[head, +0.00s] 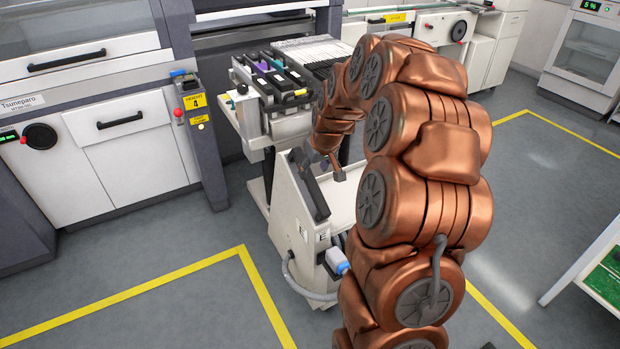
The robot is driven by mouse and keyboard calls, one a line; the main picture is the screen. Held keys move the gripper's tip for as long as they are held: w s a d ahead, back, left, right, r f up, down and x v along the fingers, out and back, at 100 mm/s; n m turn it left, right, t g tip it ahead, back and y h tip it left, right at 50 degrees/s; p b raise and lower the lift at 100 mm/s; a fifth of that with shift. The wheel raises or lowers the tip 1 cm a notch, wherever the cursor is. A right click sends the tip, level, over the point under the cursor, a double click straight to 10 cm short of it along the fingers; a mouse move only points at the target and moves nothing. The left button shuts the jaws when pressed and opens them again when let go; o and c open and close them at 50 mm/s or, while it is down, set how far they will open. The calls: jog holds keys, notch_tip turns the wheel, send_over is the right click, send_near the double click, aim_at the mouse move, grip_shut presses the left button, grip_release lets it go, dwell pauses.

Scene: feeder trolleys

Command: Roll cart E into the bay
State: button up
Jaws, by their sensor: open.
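Cart E (290,222) is a pale trolley with an "E" label low on its near side and a dark upright handle bar (310,187). Its upper deck bears several black feeders (275,78) with coloured parts. The cart stands in front of the machine's bay (235,42), right of the post with the yellow "4" sign (196,101). My gripper (338,170) is open, close to the handle bar on its right side. My copper arm hides much of the cart's right side. Whether the gripper touches the handle cannot be told.
A grey cable with a blue-and-white plug (337,261) hangs at the cart's near end. Yellow floor lines (245,255) run left and right of the cart. A white machine (120,140) stands left. A table with a green board (608,275) is at right. Floor at left front is clear.

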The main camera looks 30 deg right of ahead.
aim_at(310, 178)
jog(key=shift+p+x, duration=0.4)
jog(key=shift+x, duration=2.4)
grip_shut()
